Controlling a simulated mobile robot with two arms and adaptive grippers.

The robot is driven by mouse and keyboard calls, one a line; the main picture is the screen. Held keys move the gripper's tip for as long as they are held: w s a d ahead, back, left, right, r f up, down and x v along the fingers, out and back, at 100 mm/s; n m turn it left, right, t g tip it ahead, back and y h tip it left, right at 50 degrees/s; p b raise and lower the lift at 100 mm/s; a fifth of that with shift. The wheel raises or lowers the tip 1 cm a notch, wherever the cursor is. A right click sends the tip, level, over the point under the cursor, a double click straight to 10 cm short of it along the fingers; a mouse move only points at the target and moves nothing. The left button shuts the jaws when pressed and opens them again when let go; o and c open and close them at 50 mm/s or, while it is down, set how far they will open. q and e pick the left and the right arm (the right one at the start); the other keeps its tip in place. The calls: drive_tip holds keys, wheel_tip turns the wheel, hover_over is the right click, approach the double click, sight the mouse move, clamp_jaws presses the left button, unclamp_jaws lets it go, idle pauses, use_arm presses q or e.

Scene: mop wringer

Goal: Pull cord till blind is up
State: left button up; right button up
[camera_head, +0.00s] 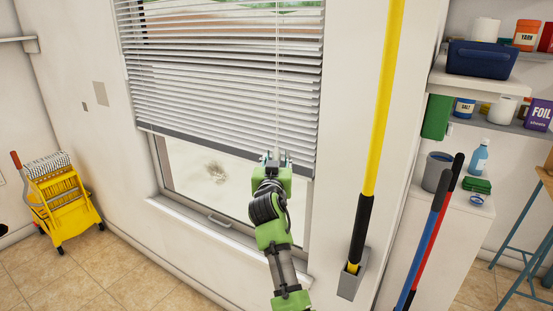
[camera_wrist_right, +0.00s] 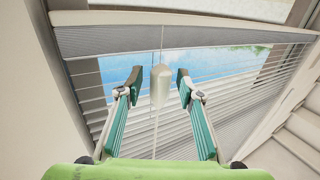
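The white slatted blind (camera_head: 225,85) hangs in front of the window, its dark bottom rail sloping and the lower window uncovered. Its slats also show in the right wrist view (camera_wrist_right: 245,105). The thin cord (camera_head: 277,60) runs down the blind's right part to my right gripper (camera_head: 276,158). In the right wrist view, the cord's pale pull handle (camera_wrist_right: 160,85) sits between the two fingers of my right gripper (camera_wrist_right: 158,82). The fingers are apart, with a visible gap on each side of the handle. My left gripper is out of view.
A yellow pole (camera_head: 380,100) stands in a grey wall holder (camera_head: 352,283) right of the window. A yellow mop bucket (camera_head: 62,205) stands on the floor at left. Shelves and a white cabinet (camera_head: 440,235) are at right. The window sill (camera_head: 200,228) lies below the blind.

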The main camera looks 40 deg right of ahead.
sight(277, 159)
drive_tip(key=v, duration=0.7)
drive_tip(key=shift+s+a, duration=0.15)
drive_tip(key=shift+s, duration=0.05)
drive_tip(key=shift+w+d+n+t+p, duration=0.1)
drive_tip(key=shift+d+n+t+p, duration=0.2)
drive_tip(key=shift+d, duration=0.1)
drive_tip(key=s+d+n+t+y+p, duration=0.2)
drive_tip(key=d+n+t+y+p, duration=0.15)
drive_tip(key=n+y+p, duration=0.5)
drive_tip(key=shift+w+d+r+m+y+b, duration=0.1)
drive_tip(key=shift+w+m+y+b, duration=0.2)
drive_tip(key=shift+w, duration=0.95)
drive_tip(key=shift+w+d+r+m+y+b, duration=0.1)
drive_tip(key=shift+w+m+y+b, duration=0.25)
drive_tip(key=shift+w, duration=0.95)
drive_tip(key=shift+w+d+m+y+b, duration=0.15)
drive_tip(key=shift+w+y, duration=0.25)
drive_tip(key=shift+w, duration=0.85)
drive_tip(key=shift+a, duration=0.1)
